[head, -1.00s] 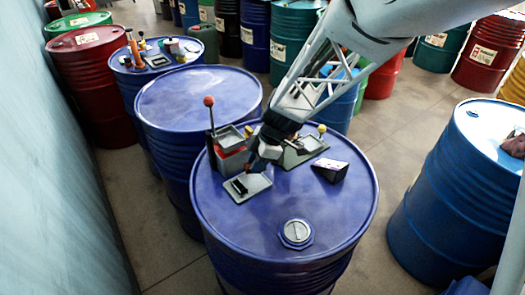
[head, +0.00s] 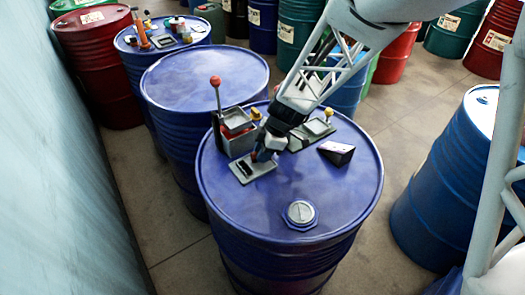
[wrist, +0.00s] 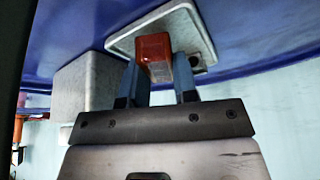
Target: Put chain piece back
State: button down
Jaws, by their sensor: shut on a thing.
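My gripper (wrist: 157,76) is shut on a small orange-red block (wrist: 154,47), which I take to be the chain piece. Its two blue fingers grip the block from both sides. In the head view, my gripper (head: 262,153) is low over the back edge of a grey plate (head: 263,173) with dark slots, on the blue drum top. A bit of orange shows at the fingertips there. The wrist view shows a grey plate (wrist: 122,42) with a dark round hole behind the block. I cannot tell whether the block touches the plate.
A grey box with a red-knobbed lever (head: 216,95) stands just left of my gripper. A grey plate with a yellow knob (head: 328,114) lies behind right. A dark wedge-shaped box (head: 337,152) and a round drum cap (head: 300,213) are nearby.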

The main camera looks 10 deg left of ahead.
jog(key=shift+f, duration=0.25)
jog(key=c, duration=0.9)
grip_release()
jog(key=shift+r, duration=0.45)
jog(key=v, duration=1.1)
jog(key=shift+w+d+r, duration=0.1)
jog(key=shift+d+r, duration=0.1)
jog(key=shift+r, duration=0.05)
jog(key=shift+d, duration=0.1)
